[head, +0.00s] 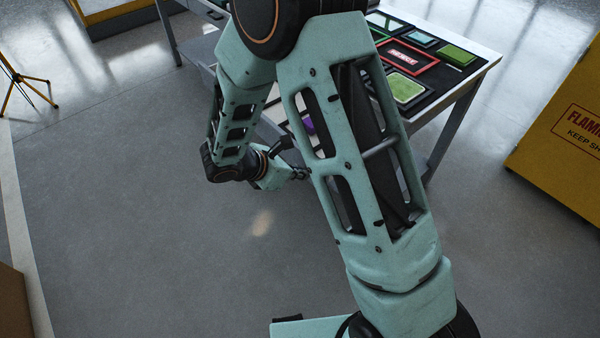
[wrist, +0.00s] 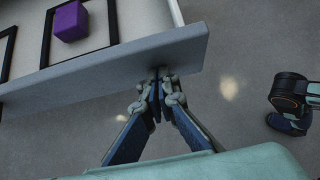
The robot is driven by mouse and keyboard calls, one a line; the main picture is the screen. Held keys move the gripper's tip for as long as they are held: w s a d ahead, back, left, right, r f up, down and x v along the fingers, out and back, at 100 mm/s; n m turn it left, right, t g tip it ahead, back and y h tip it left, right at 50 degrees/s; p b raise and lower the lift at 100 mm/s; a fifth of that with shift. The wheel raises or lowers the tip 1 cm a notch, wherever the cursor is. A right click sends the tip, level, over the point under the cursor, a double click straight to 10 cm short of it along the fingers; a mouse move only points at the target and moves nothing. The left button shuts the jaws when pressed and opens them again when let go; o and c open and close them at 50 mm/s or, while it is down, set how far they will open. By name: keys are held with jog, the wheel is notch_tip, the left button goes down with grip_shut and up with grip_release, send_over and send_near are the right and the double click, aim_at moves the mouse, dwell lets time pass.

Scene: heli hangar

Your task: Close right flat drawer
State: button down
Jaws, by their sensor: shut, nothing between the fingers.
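The flat drawer shows in the wrist view as a long grey front panel (wrist: 110,66) with its open interior behind it. A purple block (wrist: 70,21) lies inside, near black frame outlines. The drawer is pulled out; how far I cannot tell. My gripper (wrist: 158,80) is shut and empty, its tips at the lower edge of the front panel, right of its middle. Whether they touch it I cannot tell. In the head view my gripper (head: 302,173) is small beside the table, and my arm hides most of the drawer. A bit of purple (head: 308,126) shows through my arm.
The workbench (head: 484,66) carries several framed pieces, including a red-framed sign (head: 408,57) and green panels. A yellow flammables cabinet (head: 565,135) stands at the right. A yellow tripod (head: 22,80) stands at the far left. The grey floor (head: 130,200) between is clear.

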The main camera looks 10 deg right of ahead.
jog(key=w+d, duration=0.5)
jog(key=d, duration=0.3)
jog(key=w+d, duration=0.5)
jog(key=d, duration=0.3)
jog(key=w+d+b, duration=0.1)
jog(key=w+d, duration=0.5)
jog(key=d, duration=0.1)
jog(key=shift+d, duration=0.4)
jog(key=shift+w+d+r, duration=0.1)
jog(key=shift+d+r, duration=0.05)
jog(key=shift+d, duration=0.05)
jog(key=shift+r, duration=0.1)
